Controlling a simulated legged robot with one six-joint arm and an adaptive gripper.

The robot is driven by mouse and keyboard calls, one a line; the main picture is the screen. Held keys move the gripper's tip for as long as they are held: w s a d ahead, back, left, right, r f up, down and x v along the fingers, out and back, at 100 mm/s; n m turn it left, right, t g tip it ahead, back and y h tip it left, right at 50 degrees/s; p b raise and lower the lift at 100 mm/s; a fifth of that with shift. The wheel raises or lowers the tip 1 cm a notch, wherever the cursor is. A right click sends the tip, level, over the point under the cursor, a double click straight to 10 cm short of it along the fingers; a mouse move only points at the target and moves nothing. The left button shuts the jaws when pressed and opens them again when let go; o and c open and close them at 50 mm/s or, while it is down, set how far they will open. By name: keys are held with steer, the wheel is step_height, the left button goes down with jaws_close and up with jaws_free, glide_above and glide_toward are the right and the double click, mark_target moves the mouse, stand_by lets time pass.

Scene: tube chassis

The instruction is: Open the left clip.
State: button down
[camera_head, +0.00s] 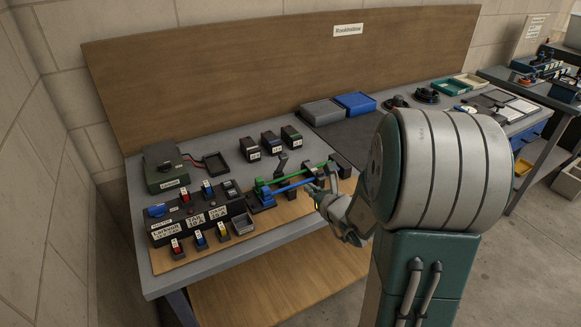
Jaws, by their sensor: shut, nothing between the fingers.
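The tube chassis is a wooden board (289,211) on the grey bench. A green tube (294,175) and a blue tube (293,185) lie side by side above it. At their left end sits a blue and black block (265,194). A small dark upright piece (281,161) stands behind the tubes, and a black block (340,165) is at their right end. I cannot tell for sure which of these is the left clip, or whether it is open. My gripper (315,191) is shut and empty, close to the right part of the blue tube. Whether it touches anything is unclear.
Left of the tubes stands a black panel (196,218) with labels and coloured switches. A green case (163,167) and several labelled small boxes (270,142) are behind. Grey and blue bins (355,103) stand farther back. My arm hides part of the bench at right.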

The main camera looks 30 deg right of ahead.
glide_toward(284, 162)
steer(key=w+f, duration=0.4)
steer(key=shift+w+r, duration=0.65)
steer(key=shift+w, duration=0.25)
steer(key=shift+w+r, duration=0.3)
steer(key=shift+w, duration=0.2)
